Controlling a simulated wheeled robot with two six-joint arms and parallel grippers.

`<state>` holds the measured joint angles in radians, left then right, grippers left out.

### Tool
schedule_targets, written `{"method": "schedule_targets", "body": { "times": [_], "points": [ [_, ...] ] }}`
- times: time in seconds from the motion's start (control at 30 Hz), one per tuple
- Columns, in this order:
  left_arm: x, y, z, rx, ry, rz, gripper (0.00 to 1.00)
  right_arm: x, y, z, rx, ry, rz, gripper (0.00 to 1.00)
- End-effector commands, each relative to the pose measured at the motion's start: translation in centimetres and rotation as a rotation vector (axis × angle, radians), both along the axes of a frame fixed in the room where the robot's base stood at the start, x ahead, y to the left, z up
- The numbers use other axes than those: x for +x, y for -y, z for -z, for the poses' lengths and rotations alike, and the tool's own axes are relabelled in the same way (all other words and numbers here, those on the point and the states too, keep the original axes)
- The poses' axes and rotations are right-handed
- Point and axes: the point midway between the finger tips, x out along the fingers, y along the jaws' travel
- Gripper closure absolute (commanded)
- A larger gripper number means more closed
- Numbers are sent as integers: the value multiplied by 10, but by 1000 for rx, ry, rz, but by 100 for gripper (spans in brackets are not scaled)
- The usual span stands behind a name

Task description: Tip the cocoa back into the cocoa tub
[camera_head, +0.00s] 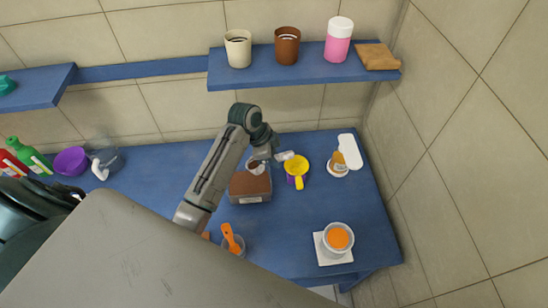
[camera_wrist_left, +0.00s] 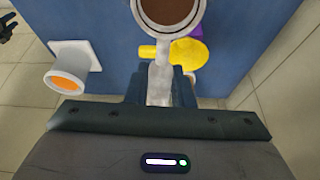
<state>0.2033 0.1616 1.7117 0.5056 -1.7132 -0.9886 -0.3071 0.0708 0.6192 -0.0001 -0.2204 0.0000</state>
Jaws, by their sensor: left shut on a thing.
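My left gripper (camera_head: 272,156) is shut on the grey handle of a round scoop (camera_wrist_left: 160,85). In the left wrist view the scoop's bowl holds brown cocoa (camera_wrist_left: 168,14); its top edge is cut off. In the head view the scoop (camera_head: 256,167) is over the back part of a brown, box-shaped tub (camera_head: 250,198) with a pale label, likely the cocoa tub. My arm partly hides the tub's left side. I cannot tell whether scoop and tub touch. A dark shape at the left wrist view's upper left edge may be my right gripper (camera_wrist_left: 7,25).
A purple tub with a yellow top (camera_head: 297,166) stands just right of the brown tub. A bowl with orange contents (camera_head: 338,238) is on a white square at front right. A cup with an orange-handled tool (camera_head: 232,241) is in front. A shelf (camera_head: 225,82) hangs behind.

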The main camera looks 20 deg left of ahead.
Motion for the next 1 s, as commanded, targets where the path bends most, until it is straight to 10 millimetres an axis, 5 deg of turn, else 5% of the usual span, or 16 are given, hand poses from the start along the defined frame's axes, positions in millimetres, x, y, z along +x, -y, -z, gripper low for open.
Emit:
{"method": "schedule_targets", "body": {
  "times": [1.0],
  "points": [
    [-4, -8, -14, -188, 96, 0, 100, 9, 9, -1, -10, 10, -3, 64]
  ]
}}
